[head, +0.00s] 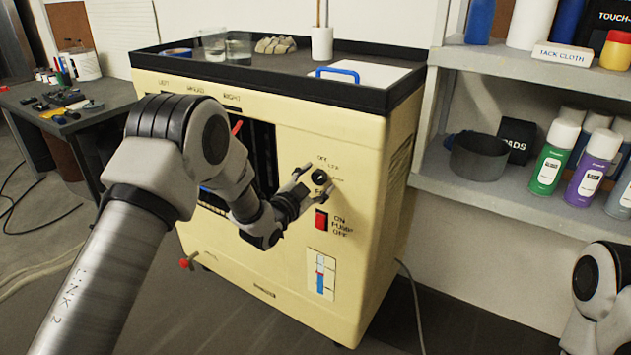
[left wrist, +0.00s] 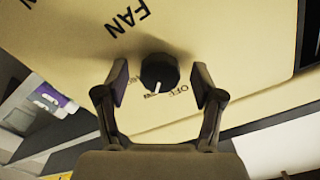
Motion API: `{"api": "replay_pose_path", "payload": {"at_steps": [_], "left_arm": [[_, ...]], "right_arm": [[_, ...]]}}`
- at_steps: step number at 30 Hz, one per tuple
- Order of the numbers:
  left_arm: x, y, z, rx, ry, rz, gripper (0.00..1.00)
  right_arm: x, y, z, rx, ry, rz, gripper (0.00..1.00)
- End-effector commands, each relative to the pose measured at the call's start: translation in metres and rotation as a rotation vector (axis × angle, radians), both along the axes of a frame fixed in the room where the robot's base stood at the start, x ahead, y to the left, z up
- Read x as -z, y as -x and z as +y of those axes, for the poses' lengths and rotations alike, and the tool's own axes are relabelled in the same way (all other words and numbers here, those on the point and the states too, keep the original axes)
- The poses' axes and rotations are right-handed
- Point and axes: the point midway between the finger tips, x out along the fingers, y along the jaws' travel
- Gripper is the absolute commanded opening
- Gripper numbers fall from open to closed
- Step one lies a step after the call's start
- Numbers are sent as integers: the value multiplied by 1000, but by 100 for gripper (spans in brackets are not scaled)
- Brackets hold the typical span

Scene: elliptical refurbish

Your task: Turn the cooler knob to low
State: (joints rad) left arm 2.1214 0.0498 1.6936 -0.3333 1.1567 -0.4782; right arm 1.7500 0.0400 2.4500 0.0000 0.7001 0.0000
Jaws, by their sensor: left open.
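The cooler knob (head: 320,177) is a round black dial on the upper right front of the cream cooler (head: 290,265). Small labels sit around it; OFF is readable in the wrist view. There the knob (left wrist: 159,70) carries a white pointer line aimed down the picture, at a small label beside OFF that I cannot read clearly. My left gripper (head: 317,188) is at the panel, open. In the left wrist view its fingers (left wrist: 160,84) stand on either side of the knob, with visible gaps. My right gripper is out of view.
A red pump switch (head: 321,220) and a level gauge (head: 321,274) lie below the knob. A black-rimmed tray top (head: 350,97) holds jars and a white board. Shelves (head: 500,190) with spray cans stand at the right. A dark workbench (head: 110,95) is at the left.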

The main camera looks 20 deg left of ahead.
Motion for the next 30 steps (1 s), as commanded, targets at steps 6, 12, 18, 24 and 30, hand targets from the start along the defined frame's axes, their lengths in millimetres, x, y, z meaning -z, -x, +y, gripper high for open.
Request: {"api": "replay_pose_path", "payload": {"at_steps": [6, 12, 18, 24, 30], "left_arm": [[0, 18, 6, -2, 1, 3, 68], [1, 67, 19, -2, 4, 4, 68], [0, 106, 29, -2, 2, 2, 68], [0, 116, 31, 1, 0, -1, 68], [0, 116, 31, 0, 0, 0, 68]], "right_arm": [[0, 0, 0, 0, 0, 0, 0], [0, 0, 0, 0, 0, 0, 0], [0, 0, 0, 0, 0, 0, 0], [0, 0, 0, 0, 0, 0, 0], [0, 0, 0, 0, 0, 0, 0]]}}
